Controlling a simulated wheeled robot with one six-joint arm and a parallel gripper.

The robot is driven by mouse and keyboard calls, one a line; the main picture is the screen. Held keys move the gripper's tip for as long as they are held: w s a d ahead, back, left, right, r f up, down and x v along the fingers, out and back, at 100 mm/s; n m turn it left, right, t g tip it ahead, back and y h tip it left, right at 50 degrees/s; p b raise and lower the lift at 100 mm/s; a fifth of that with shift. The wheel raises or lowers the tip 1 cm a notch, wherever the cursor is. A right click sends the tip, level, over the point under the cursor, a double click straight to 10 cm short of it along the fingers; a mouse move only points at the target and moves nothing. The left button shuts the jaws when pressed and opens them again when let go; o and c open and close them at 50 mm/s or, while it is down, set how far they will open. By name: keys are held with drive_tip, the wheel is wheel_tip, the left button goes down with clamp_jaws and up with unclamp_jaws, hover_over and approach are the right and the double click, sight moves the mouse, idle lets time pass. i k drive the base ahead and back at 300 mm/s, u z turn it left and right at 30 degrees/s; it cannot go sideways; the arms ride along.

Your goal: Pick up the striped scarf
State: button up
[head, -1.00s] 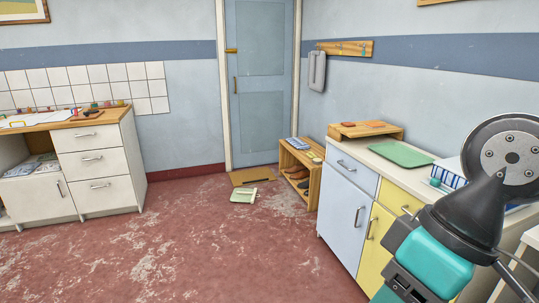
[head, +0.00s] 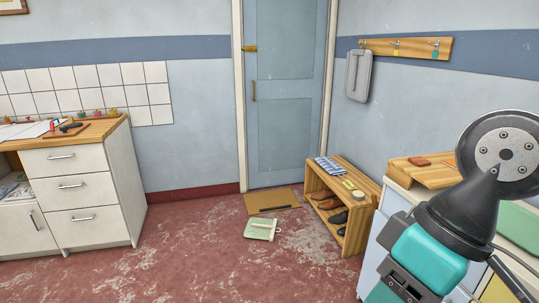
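A folded blue-and-white striped cloth, which looks like the striped scarf (head: 328,167), lies on the left end of the top of a low wooden shoe rack (head: 366,182) by the door. My arm shows at the right of the head view, well in front of the rack and to its right. The fingers of my gripper are not visible, so I cannot see whether it is open or shut. Nothing covers the scarf.
Shoes (head: 338,217) sit inside the rack. A doormat (head: 272,200) and a pale green dustpan-like object (head: 262,229) lie on the floor left of it. A counter (head: 398,200) stands at the right, white drawers (head: 75,185) at the left. The red floor between is mostly clear.

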sight(332, 167)
drive_tip(key=i, duration=2.05)
drive_tip(key=z, duration=0.2)
drive_tip(key=i, duration=1.95)
drive_tip(key=z, duration=0.1)
